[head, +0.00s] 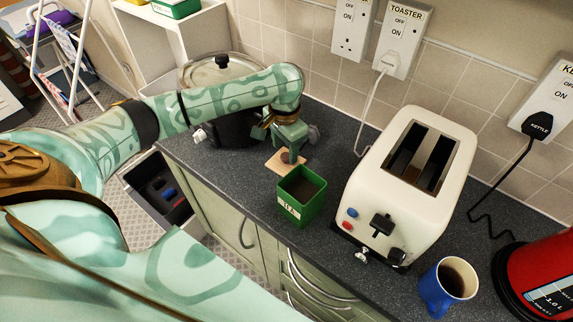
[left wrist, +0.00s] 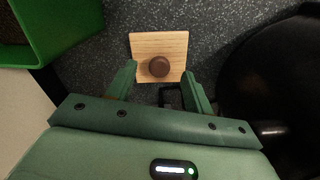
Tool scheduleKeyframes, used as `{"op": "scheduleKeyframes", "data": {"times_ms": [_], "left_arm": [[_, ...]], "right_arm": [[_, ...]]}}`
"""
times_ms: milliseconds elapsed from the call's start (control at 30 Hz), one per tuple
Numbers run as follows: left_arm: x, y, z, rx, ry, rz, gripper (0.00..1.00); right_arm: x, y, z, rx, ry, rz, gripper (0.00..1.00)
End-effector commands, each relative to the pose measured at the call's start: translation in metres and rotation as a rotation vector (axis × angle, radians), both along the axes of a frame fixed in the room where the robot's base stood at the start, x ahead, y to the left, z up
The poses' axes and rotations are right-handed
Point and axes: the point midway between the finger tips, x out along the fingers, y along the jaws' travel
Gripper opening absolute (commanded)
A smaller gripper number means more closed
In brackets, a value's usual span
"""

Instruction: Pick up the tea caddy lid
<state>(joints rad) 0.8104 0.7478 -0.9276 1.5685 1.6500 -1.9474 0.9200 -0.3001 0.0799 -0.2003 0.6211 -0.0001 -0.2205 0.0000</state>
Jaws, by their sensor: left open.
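The tea caddy lid (left wrist: 142,44) is a square of light wood with a round dark brown knob (left wrist: 159,66). It lies on the dark worktop; in the head view the lid (head: 278,165) is partly hidden by my gripper. The green tea caddy (head: 301,194) stands open beside it, with a label on its front; part of the caddy (left wrist: 70,32) shows at the upper left of the left wrist view. My left gripper (left wrist: 158,80) is open and empty, its fingers to either side of the knob's near side. In the head view the left gripper (head: 291,150) is above the lid.
A white toaster (head: 433,130) stands right of the caddy. A blue mug (head: 446,285) of dark drink and a red kettle (head: 545,275) are at the lower right. A dark lidded pot (head: 233,130) is close behind my left arm.

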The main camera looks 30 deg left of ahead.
Motion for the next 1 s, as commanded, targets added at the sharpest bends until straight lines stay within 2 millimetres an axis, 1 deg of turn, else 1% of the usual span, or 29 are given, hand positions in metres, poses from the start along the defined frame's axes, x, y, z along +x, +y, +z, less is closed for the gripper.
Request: {"op": "scheduleKeyframes", "data": {"times_ms": [33, 133, 200, 367, 467, 500, 533, 567, 833, 933, 1000], "left_arm": [[0.001, -0.002, -0.017, -0.002, 0.004, 0.0, 0.52], [0.001, -0.001, -0.03, 0.0, 0.002, -0.001, 0.52], [0.001, 0.0, -0.032, 0.001, 0.0, -0.001, 0.52], [0.001, 0.0, -0.029, 0.002, -0.002, -0.001, 0.52], [0.001, 0.0, -0.029, 0.002, -0.002, -0.001, 0.27], [0.001, 0.0, -0.029, 0.002, -0.002, -0.001, 0.16], [0.001, 0.0, -0.029, 0.002, -0.002, -0.002, 0.07], [0.001, 0.0, -0.029, 0.002, -0.002, -0.002, 0.04], [0.001, 0.0, -0.028, 0.002, -0.002, -0.002, 0.04], [0.002, 0.0, -0.015, 0.001, -0.004, -0.002, 0.04], [0.002, 0.0, -0.001, 0.002, -0.006, -0.003, 0.04]], "right_arm": [[-0.002, 0.0, -0.012, 0.001, 0.004, 0.0, 0.36], [-0.003, 0.001, -0.018, 0.001, 0.008, 0.0, 0.36], [-0.003, 0.001, -0.019, 0.001, 0.008, 0.0, 0.36], [-0.003, 0.001, -0.017, 0.001, 0.007, -0.001, 0.36], [-0.003, 0.001, -0.017, 0.001, 0.007, -0.001, 0.36], [-0.003, 0.001, -0.017, 0.001, 0.007, -0.001, 0.36], [-0.003, 0.001, -0.017, 0.001, 0.007, -0.001, 0.36], [-0.003, 0.001, -0.017, 0.001, 0.007, -0.001, 0.36], [-0.003, 0.001, -0.016, 0.001, 0.007, -0.001, 0.36], [-0.002, 0.001, -0.009, 0.001, 0.004, -0.001, 0.36], [0.0, 0.0, -0.001, 0.001, 0.001, -0.001, 0.36]]}}
